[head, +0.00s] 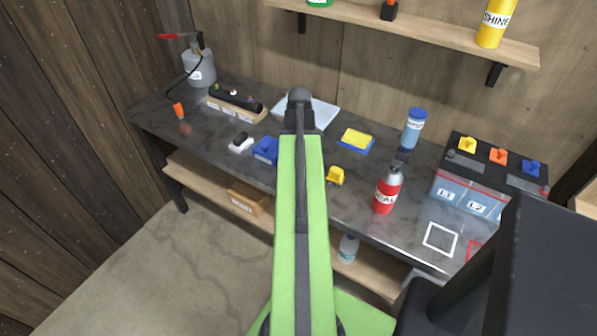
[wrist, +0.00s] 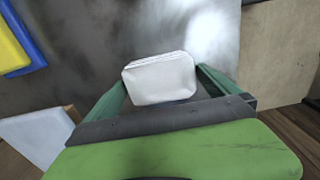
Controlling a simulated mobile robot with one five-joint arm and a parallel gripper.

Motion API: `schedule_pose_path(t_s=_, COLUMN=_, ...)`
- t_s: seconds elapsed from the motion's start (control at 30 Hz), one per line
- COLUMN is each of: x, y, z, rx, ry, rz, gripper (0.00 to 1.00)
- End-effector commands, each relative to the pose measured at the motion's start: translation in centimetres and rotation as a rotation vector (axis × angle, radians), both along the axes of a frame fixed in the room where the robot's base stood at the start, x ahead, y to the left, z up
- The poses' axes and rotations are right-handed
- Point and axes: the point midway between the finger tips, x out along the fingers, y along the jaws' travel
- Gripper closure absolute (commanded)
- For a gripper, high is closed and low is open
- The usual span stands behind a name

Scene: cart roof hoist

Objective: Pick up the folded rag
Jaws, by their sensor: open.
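The folded rag (wrist: 160,80) is a small white folded pad with rounded corners, seen in the wrist view on the dark grey worktop. My gripper (wrist: 163,77) is open, with one green finger on each side of the rag in the picture. In the head view my green arm reaches over the workbench (head: 355,205) and hides the rag and the fingers.
A white board (head: 325,112) and a yellow pad on blue (head: 356,138) lie close by; both show at the wrist view's left. A blue box (head: 265,151), yellow piece (head: 335,176), red bottle (head: 387,191), blue-capped bottle (head: 413,130) and battery-like case (head: 470,190) also stand on the bench.

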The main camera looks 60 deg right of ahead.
Motion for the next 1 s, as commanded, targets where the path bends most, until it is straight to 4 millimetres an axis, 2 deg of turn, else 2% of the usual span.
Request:
schedule_pose_path(t_s=0.03, x=0.0, y=0.0, z=-1.2, rx=0.000, ry=0.000, rz=0.000, gripper=0.00)
schedule_pose_path(t_s=0.27, x=0.0, y=0.0, z=-0.9, rx=0.000, ry=0.000, rz=-0.001, gripper=0.00)
schedule_pose_path(t_s=0.6, x=0.0, y=0.0, z=-0.9, rx=0.000, ry=0.000, rz=-0.001, gripper=0.43)
schedule_pose_path(t_s=0.67, x=0.0, y=0.0, z=-0.9, rx=0.000, ry=0.000, rz=-0.001, gripper=0.49)
schedule_pose_path(t_s=0.87, x=-0.1, y=0.0, z=-0.8, rx=0.000, ry=0.000, rz=-0.001, gripper=0.50)
schedule_pose_path(t_s=1.0, x=-0.1, y=0.0, z=0.0, rx=0.000, ry=0.000, rz=-0.001, gripper=0.50)
